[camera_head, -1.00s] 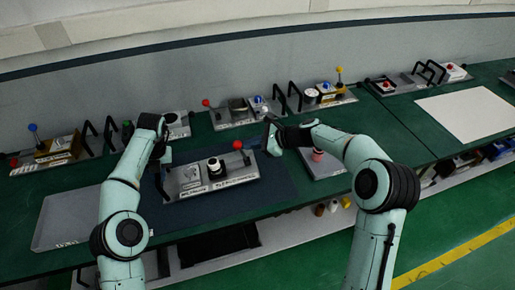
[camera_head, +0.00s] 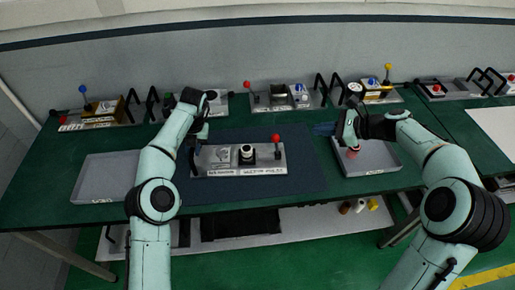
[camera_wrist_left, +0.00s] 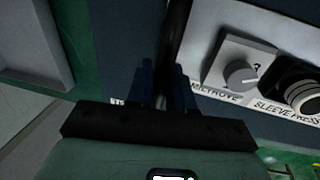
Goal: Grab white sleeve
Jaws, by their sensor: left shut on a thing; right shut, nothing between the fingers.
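A grey press panel (camera_head: 240,172) labelled as a sleeve press lies on the dark mat, with a red-knobbed lever at its right. A white ring-like piece (camera_head: 247,151) sits on the panel's black fixture; it also shows at the right edge of the left wrist view (camera_wrist_left: 304,96). I cannot tell whether it is the white sleeve. My left gripper (camera_wrist_left: 165,78) is shut on the black handle (camera_wrist_left: 174,38) at the panel's left end. A small pinkish piece (camera_head: 352,153) stands in that tray.
The right grey tray (camera_head: 378,160) and an empty left tray (camera_head: 105,178) flank the mat (camera_head: 300,185). Several panels with handles and knobs line the table's back. Small white, brown and yellow pieces (camera_head: 360,205) lie on the shelf below.

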